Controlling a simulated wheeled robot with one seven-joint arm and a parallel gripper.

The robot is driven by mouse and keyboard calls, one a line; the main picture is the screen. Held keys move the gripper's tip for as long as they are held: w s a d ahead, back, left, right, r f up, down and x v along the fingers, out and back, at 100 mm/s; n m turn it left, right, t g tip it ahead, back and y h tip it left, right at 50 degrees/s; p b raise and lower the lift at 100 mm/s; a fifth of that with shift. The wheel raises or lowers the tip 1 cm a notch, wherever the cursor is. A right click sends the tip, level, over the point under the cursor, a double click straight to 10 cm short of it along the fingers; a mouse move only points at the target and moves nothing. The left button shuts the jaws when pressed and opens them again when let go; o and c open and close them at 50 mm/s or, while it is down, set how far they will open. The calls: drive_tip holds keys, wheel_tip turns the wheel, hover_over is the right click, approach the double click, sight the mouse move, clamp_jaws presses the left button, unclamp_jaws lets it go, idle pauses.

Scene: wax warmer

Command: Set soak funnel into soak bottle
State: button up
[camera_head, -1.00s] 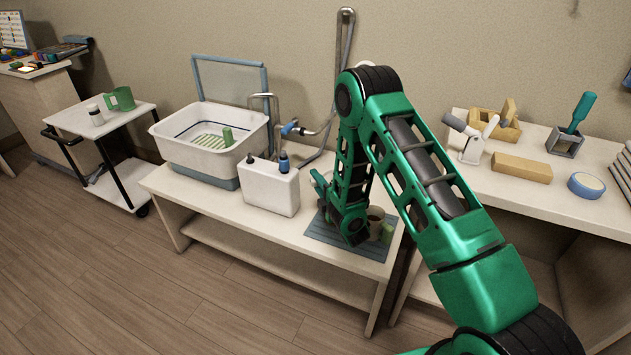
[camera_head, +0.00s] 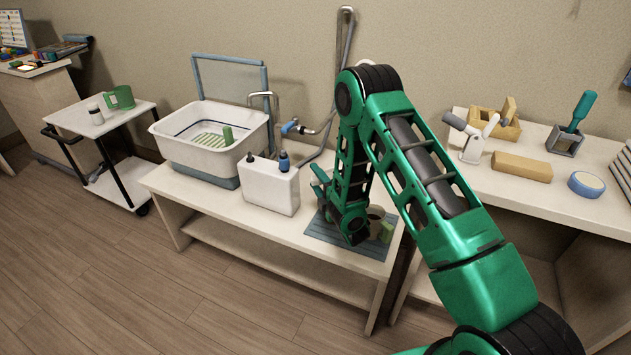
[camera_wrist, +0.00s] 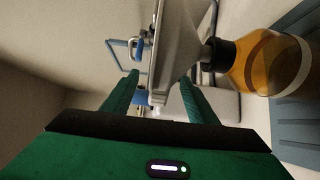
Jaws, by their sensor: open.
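In the wrist view, which is turned sideways, the soak bottle (camera_wrist: 265,65) is amber with a black neck and a pale label band. The pale grey soak funnel (camera_wrist: 180,45) has its narrow end at the bottle's neck, in line with it; how deep it sits I cannot tell. My gripper (camera_wrist: 159,77) is open, its two green fingers on either side of the funnel's wide rim part, with gaps showing. In the head view my arm hides the bottle and funnel.
A blue-grey slatted mat (camera_head: 318,232) lies on the white bench, with a cup (camera_head: 376,215) and a green item (camera_head: 387,233) close by my arm. A white canister (camera_head: 268,188) and a basin (camera_head: 172,152) stand to the left. The right bench (camera_head: 560,200) holds tools.

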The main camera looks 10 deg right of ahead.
sight(320, 183)
drive_tip(key=shift+s, duration=0.15)
drive_tip(key=shift+s+d, duration=0.1)
drive_tip(key=shift+s, duration=0.25)
drive_tip(key=shift+v, duration=1.75)
drive_tip(key=shift+s, duration=0.1)
